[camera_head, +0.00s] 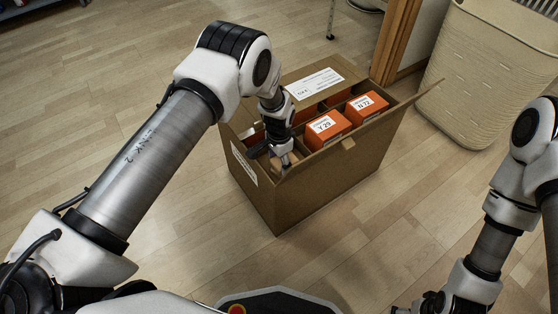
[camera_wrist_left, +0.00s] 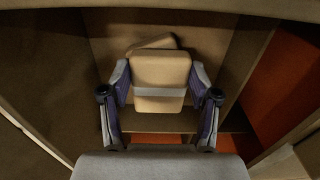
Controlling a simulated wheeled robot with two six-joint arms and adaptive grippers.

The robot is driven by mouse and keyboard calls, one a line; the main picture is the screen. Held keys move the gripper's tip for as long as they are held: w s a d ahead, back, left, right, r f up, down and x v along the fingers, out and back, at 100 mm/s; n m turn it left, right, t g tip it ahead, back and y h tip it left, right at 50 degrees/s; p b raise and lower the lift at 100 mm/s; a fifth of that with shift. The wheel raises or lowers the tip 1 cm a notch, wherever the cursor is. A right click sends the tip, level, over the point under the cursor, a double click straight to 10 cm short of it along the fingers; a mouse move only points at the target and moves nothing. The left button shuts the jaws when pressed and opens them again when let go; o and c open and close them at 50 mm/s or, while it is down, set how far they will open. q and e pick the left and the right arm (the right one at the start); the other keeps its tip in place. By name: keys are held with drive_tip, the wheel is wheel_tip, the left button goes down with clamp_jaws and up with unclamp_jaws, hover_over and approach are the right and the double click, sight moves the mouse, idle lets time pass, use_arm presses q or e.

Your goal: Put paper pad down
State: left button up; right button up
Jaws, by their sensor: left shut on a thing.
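The paper pad (camera_wrist_left: 160,68) is a tan block with a pale band across it. In the left wrist view it sits between the fingers of my left gripper (camera_wrist_left: 160,88), which is shut on it. In the head view my left gripper (camera_head: 280,158) reaches down into the left part of an open cardboard box (camera_head: 315,185). Another tan piece (camera_wrist_left: 156,42) shows partly behind the pad, lying at an angle. Whether the pad touches the box floor is not clear. Of my right gripper, only dark parts (camera_head: 432,303) show at the bottom right edge, and its fingers cannot be made out.
Orange boxes marked Y 29 (camera_head: 327,128) and N 72 (camera_head: 366,106) stand in the box's right part. Its flaps are open, one sticking out right (camera_head: 415,95). A beige woven basket (camera_head: 490,75) stands at the back right. The wooden floor (camera_head: 370,240) in front is clear.

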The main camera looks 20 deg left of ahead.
sight(279, 162)
use_arm(q)
drive_tip(key=shift+f, duration=0.4)
drive_tip(key=o, duration=0.9)
drive_tip(key=shift+o, duration=0.2)
drive_tip(key=shift+r, duration=0.1)
wheel_tip(279, 162, up, 13)
drive_tip(key=p, duration=0.4)
drive_tip(key=shift+p, duration=0.4)
